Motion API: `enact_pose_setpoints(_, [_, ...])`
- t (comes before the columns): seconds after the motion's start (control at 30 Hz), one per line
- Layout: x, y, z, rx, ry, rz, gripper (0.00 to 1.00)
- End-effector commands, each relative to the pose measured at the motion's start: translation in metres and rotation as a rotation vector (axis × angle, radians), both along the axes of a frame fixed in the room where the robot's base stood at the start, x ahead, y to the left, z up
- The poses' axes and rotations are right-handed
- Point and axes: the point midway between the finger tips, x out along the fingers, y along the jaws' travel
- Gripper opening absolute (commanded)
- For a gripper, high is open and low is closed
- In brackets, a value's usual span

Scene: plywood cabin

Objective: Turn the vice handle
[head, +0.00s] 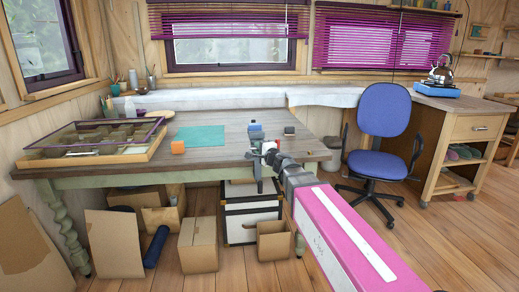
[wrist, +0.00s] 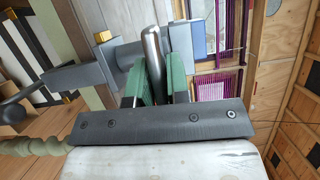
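The grey vice (head: 256,170) is fixed at the front edge of the wooden workbench, right of its middle. In the wrist view its grey body and screw (wrist: 85,70) lie to the left. The vice handle (wrist: 152,50) is a shiny metal rod that runs between the green finger pads of my gripper (wrist: 160,82). The pads sit close on both sides of the rod, and the gripper looks shut on it. In the head view my gripper (head: 272,158) is beside the vice, and its fingertips are too small to make out.
Cardboard boxes (head: 198,245) and a white-and-black crate (head: 250,212) stand below. A blue chair (head: 382,130) stands to the right.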

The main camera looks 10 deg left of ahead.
Motion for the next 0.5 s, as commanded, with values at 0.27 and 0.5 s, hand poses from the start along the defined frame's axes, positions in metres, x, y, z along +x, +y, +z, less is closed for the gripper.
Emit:
enact_pose_setpoints(0.27, [-0.0003,0.0003,-0.0002,-0.06,-0.015,0.001,0.0])
enact_pose_setpoints(0.5, [-0.0006,0.0006,0.0002,-0.197,-0.051,0.003,0.0])
